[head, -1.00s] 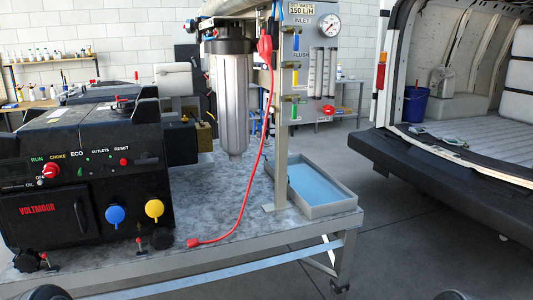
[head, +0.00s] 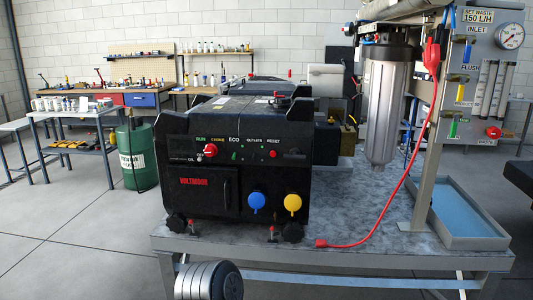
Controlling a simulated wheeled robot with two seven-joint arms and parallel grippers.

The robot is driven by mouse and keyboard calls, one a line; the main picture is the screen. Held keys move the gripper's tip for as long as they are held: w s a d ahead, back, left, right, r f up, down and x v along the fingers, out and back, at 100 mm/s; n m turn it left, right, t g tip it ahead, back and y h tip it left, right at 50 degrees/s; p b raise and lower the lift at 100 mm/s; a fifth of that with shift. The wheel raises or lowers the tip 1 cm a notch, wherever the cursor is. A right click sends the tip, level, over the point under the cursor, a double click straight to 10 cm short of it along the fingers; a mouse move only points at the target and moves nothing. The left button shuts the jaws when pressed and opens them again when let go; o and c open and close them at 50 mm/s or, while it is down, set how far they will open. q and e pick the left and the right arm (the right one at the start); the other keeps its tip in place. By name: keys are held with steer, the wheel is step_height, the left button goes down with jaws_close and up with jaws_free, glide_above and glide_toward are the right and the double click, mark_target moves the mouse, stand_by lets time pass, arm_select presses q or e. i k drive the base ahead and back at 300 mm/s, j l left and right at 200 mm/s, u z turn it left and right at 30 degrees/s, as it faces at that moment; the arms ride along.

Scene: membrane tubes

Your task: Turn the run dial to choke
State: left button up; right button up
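The run dial (head: 210,150) is a red knob with a white mark on the front panel of the black Voltmoor generator (head: 235,165). It sits at the panel's upper left, under the printed labels RUN and CHOKE (head: 217,138). I cannot tell exactly which label its mark points at. The generator stands on the left part of a grey bench. Neither of my grippers shows. A grey ribbed part (head: 208,281), probably an arm link of mine, shows at the bottom, below the bench front.
The generator's front carries a blue socket cap (head: 257,201) and a yellow one (head: 292,203). A red cable (head: 385,206) hangs from the filter frame to the bench top (head: 350,215). A green drum (head: 137,157) stands left. The floor (head: 75,240) at front left is clear.

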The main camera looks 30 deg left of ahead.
mark_target(211, 150)
steer(key=u, duration=1.3)
